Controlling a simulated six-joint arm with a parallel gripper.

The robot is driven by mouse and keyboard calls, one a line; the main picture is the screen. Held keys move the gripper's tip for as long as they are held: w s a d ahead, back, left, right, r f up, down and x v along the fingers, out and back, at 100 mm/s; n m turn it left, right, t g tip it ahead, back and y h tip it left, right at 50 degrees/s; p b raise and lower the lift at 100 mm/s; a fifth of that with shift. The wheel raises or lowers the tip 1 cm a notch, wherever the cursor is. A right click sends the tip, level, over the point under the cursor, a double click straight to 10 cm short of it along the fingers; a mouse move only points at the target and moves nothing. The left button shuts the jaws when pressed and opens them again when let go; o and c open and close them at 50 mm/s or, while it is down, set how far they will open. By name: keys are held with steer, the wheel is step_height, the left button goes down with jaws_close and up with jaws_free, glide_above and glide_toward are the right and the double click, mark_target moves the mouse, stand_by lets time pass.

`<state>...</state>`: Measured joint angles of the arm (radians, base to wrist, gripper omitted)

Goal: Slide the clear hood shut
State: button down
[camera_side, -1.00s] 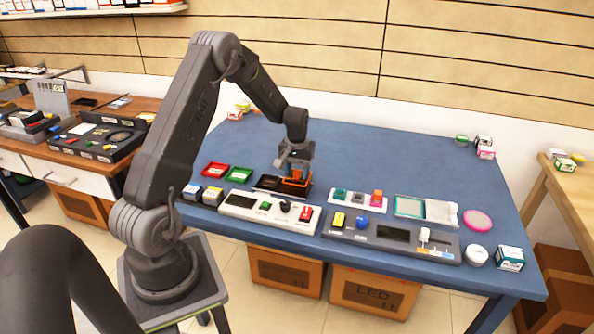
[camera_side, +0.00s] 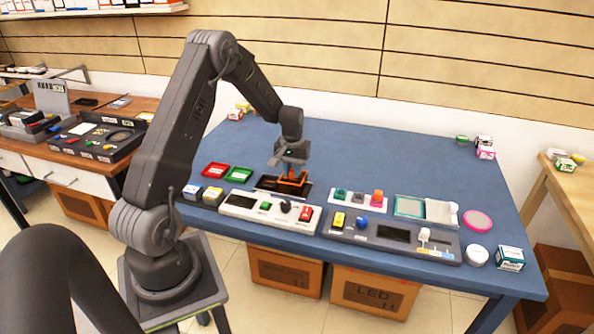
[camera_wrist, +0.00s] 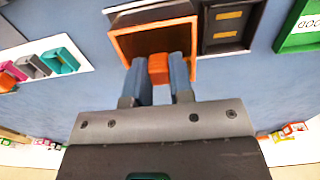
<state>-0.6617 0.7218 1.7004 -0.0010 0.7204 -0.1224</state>
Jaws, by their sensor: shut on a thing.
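The orange-framed hood (camera_wrist: 124,52) is on a dark tray (camera_side: 266,183) on the blue table, left of centre in the side view. Its panel looks dark, so I cannot judge how clear it is. My gripper (camera_side: 290,174) is above it, with its fingers pointing down. In the wrist view my gripper (camera_wrist: 158,75) is shut on the hood's orange knob (camera_wrist: 158,68), one blue-grey finger on each side. A dark compartment with yellow bars (camera_wrist: 229,24) shows uncovered beside the hood. My fingers hide part of the hood.
Red (camera_side: 215,170) and green (camera_side: 240,174) trays lie to the left. A white panel with buttons (camera_side: 240,203) stands in front, and a grey one (camera_side: 345,231) to its right. A green-framed case (camera_side: 409,207) lies farther right.

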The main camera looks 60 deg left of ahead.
steer(key=s+a, duration=0.6)
steer(key=shift+a, duration=0.1)
steer(key=c, duration=1)
jaws_free()
step_height(320, 180, up, 14)
steer(key=shift+r, duration=2.4)
steer(key=shift+c, duration=0.4)
